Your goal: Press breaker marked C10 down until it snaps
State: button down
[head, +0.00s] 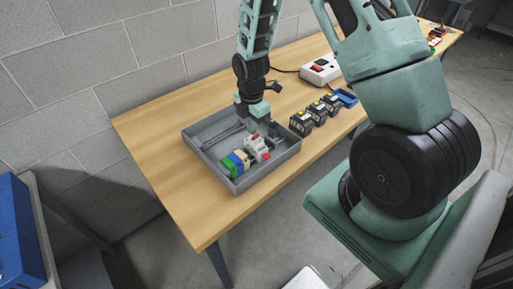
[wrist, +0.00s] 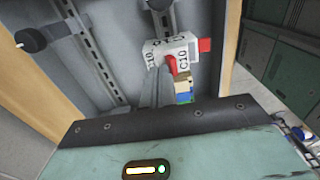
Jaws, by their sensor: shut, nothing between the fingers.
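The breaker marked C10 (wrist: 183,52) is a white block with red parts. It sits on a metal rail in a grey tray, and its label is readable in the wrist view. The same white and red block (head: 256,146) shows in the head view near the tray's right side.
The grey tray (head: 203,163) lies on a wooden table (head: 150,125). Green, blue and yellow terminal blocks (head: 234,164) adjoin the breaker. Several black devices (head: 315,112) stand right of the tray, with a white box (head: 321,69) behind. The table's left end is clear.

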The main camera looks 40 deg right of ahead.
jog(key=shift+f, duration=0.35)
dwell(0.3)
jog(key=shift+f+b, duration=0.35)
jog(key=shift+f, duration=0.2)
dwell(2.5)
jog(key=shift+r, duration=0.1)
notch_tip(320, 180, up, 8)
jog(key=p, duration=0.6)
jog(key=shift+p, duration=0.3)
dwell(0.6)
